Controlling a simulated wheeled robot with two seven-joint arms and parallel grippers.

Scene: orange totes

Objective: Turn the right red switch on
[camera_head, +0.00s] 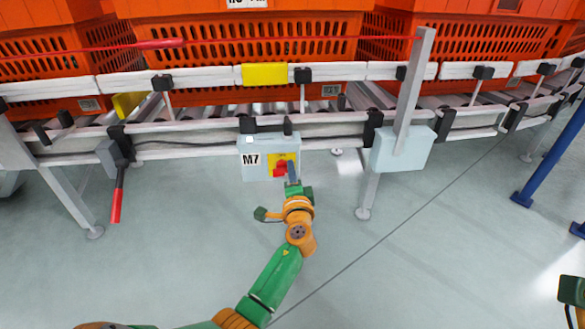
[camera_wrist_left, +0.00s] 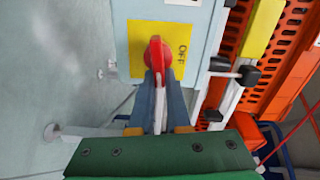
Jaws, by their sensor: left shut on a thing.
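The red switch (camera_head: 281,169) sits on a yellow plate on the front of a pale box (camera_head: 256,146) labelled M7, under the conveyor rail. In the left wrist view the red switch (camera_wrist_left: 156,54) is a round knob with a raised handle, and its yellow plate (camera_wrist_left: 178,32) reads OFF beside it. My left gripper (camera_head: 291,168) reaches up to the box from below. In the left wrist view its fingers (camera_wrist_left: 157,78) are closed around the handle, which partly hides between them. At the lower right edge of the head view only a green and dark part of my right arm shows.
A grey post with a pale blank box (camera_head: 401,148) stands right of the M7 box. A red-handled lever (camera_head: 117,192) hangs at the left. Orange totes (camera_head: 240,50) line the conveyor above. The floor in front is clear.

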